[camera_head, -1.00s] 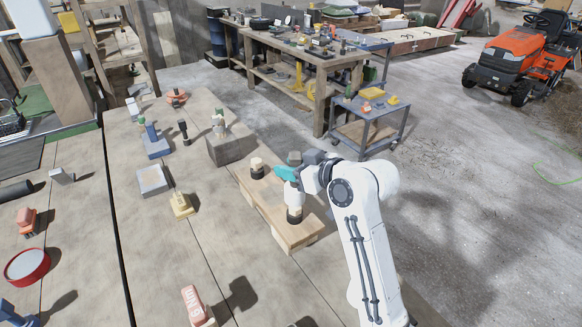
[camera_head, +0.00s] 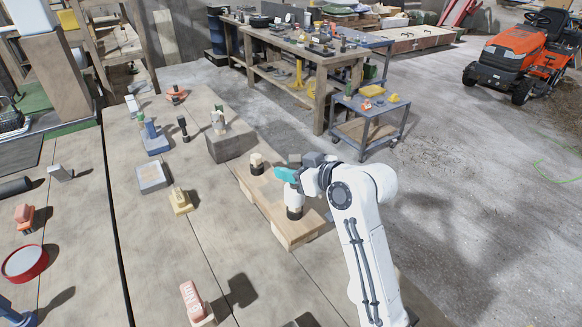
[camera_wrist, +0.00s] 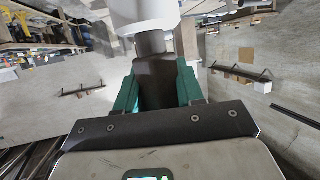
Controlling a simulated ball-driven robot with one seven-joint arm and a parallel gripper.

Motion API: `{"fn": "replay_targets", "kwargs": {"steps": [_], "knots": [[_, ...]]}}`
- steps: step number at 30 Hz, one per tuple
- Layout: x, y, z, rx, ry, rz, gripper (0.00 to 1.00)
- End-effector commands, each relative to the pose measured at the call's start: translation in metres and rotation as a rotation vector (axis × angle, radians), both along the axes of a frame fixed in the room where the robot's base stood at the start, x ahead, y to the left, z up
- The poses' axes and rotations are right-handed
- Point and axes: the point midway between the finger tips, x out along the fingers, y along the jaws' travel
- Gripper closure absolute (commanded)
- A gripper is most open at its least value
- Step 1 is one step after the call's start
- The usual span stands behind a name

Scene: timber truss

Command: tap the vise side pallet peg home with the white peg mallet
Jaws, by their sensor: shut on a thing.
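My gripper (camera_head: 286,174), with teal fingers, is shut on the dark handle (camera_wrist: 155,75) of the white peg mallet. The mallet's white head shows in the head view (camera_head: 292,194) and at the top of the wrist view (camera_wrist: 145,14). The pale timber pallet (camera_head: 285,231) lies along the right of the bench. The head is over the near peg, whose dark base (camera_head: 294,213) shows below it; the peg top is hidden, and I cannot tell if they touch. The far peg (camera_head: 257,161) stands upright, light-topped with a dark base, left of my gripper.
A grey block (camera_head: 231,145) with a small upright item on it stands behind the pallet. A yellow piece (camera_head: 180,202), a grey square piece (camera_head: 152,178) and a red-and-white item (camera_head: 194,302) lie left of the pallet. A cart (camera_head: 368,121) stands beyond the bench.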

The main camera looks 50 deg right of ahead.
Motion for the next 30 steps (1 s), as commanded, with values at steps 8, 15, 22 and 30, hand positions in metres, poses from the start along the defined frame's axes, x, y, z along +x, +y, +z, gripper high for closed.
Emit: {"fn": "replay_targets", "kwargs": {"steps": [8, 15, 22, 30], "knots": [[-0.001, 0.001, 0.000, 0.006, 0.013, 0.000, 1.00], [-0.002, 0.001, 0.019, 0.005, 0.010, 0.001, 1.00], [-0.003, 0.001, 0.034, 0.003, 0.007, 0.000, 1.00], [-0.003, 0.001, 0.034, 0.002, 0.005, 0.000, 1.00]]}}
